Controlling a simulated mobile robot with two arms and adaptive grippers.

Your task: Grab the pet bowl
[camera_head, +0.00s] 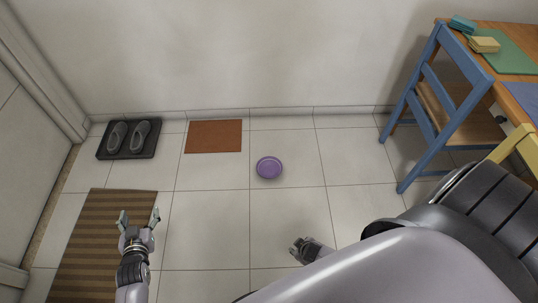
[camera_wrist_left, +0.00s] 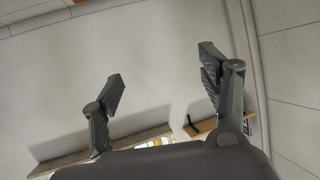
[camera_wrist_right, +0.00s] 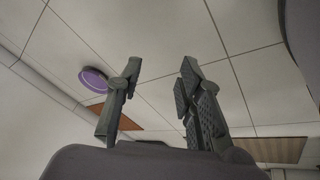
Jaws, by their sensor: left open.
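The purple pet bowl (camera_head: 269,167) sits on the tiled floor near the middle of the head view. It also shows in the right wrist view (camera_wrist_right: 93,80), beyond the left-hand finger. My left gripper (camera_head: 139,217) is open and empty above the striped mat, well left of the bowl and nearer to me. It shows in its own wrist view (camera_wrist_left: 162,72) with the fingers wide apart. My right gripper (camera_head: 296,248) is nearer to me than the bowl and slightly to its right. In its own wrist view (camera_wrist_right: 161,68) its fingers are apart with nothing between them.
An orange-brown mat (camera_head: 213,136) lies left of the bowl by the wall. Grey shoes sit on a black tray (camera_head: 108,153) farther left. A striped mat (camera_head: 80,240) lies at the left. Floor around the bowl is clear.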

